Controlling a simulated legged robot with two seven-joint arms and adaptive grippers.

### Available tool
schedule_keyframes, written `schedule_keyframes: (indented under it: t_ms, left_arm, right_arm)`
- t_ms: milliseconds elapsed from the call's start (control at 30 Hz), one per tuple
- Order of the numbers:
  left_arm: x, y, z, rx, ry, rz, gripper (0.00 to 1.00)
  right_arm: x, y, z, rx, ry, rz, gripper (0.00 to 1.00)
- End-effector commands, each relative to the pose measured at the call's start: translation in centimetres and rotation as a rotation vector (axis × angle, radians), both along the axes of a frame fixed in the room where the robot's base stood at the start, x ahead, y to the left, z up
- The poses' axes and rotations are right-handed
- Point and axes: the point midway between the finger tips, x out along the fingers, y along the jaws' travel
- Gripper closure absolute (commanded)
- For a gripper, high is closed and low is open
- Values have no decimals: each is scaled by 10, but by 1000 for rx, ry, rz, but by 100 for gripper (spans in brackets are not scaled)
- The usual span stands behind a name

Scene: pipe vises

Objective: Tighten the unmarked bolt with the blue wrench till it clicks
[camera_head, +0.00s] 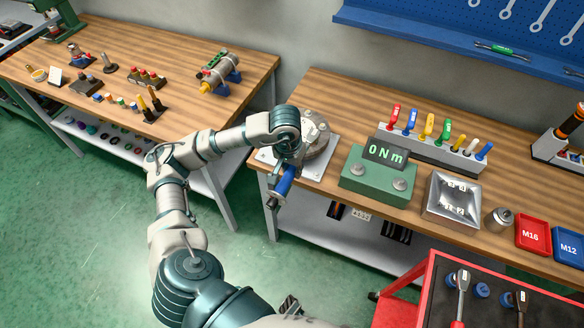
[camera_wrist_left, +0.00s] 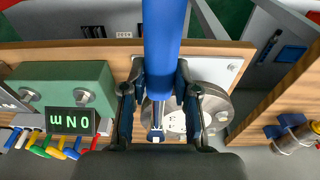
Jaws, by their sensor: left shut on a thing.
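The blue wrench (camera_head: 285,181) is in my left gripper (camera_head: 281,168). Its blue handle sticks out past the front edge of the right bench. In the left wrist view the blue handle (camera_wrist_left: 163,45) runs between the two fingers of my left gripper (camera_wrist_left: 160,100), which are shut on it. The wrench's metal end lies over a round grey flange (camera_wrist_left: 215,100). The flange (camera_head: 322,140) also shows in the head view, with bolts on top, partly hidden by my left arm. I cannot tell which bolt is unmarked or whether the wrench sits on one.
A green box with a display (camera_head: 386,152) reading 0 Nm stands right of the flange. Behind it is a rack (camera_head: 430,148) of coloured handles. A metal tray (camera_head: 453,212), a red bin (camera_head: 532,234) and a blue bin (camera_head: 570,245) stand further right. A gap separates the benches.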

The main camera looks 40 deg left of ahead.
Motion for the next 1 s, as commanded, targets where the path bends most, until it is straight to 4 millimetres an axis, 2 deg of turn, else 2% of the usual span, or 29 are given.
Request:
schedule_keyframes:
  t_ms: [1000]
  left_arm:
    - [0,1,-1,1,-3,2,100]
  right_arm:
    - [-2,0,-6,0,3,0,60]
